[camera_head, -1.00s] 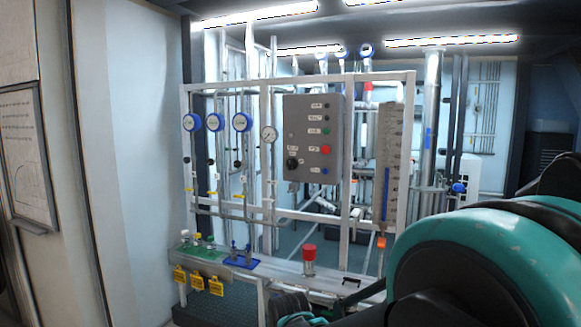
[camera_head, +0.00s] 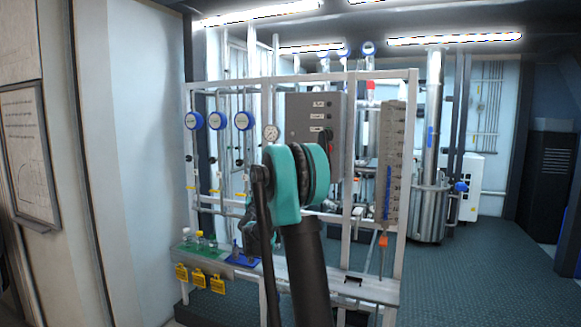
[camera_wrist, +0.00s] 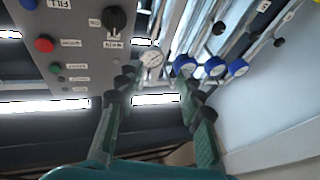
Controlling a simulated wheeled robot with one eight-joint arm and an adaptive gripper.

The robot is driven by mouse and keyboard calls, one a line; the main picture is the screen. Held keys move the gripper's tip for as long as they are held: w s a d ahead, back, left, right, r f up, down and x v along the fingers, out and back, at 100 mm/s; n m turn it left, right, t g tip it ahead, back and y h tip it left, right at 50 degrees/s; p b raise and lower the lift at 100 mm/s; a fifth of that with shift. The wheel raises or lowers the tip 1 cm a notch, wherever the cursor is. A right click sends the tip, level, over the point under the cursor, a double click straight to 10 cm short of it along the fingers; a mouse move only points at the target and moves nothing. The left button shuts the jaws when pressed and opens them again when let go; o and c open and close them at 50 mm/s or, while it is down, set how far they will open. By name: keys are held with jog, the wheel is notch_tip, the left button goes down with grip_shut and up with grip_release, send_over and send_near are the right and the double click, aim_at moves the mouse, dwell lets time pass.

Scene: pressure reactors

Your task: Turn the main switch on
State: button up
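The main switch (camera_wrist: 115,19) is a black rotary knob on the grey control panel (camera_wrist: 75,30), seen upside down at the top of the wrist view. In the head view, the grey panel (camera_head: 299,110) hangs on a white frame, and my arm hides its lower part and the switch. My gripper (camera_wrist: 160,90) is open and empty in the wrist view, its two green fingers with black tips spread apart. The knob lies above the left finger in that picture, with no contact visible. The gripper is not clear in the head view.
The panel also has a red button (camera_wrist: 44,44) and a green one (camera_wrist: 55,68). A round gauge (camera_wrist: 151,58) and blue gauges (camera_wrist: 185,66) are beside it. In the head view, a bench (camera_head: 375,288) runs below the panel. Floor at right (camera_head: 490,270) is clear.

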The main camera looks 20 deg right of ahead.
jog(key=w+d+r+m+g+h, duration=0.1)
jog(key=w+d+r+m+h, duration=0.1)
jog(key=w+d, duration=0.4)
jog(key=w+d+r+m+g+h, duration=0.2)
jog(key=w+d+h, duration=0.3)
jog(key=d, duration=0.6)
jog(key=shift+w+r+m, duration=0.4)
jog(key=shift+w+r, duration=0.45)
jog(key=shift+w, duration=0.4)
jog(key=shift+d, duration=0.1)
jog(key=shift+c, duration=0.5)
grip_shut()
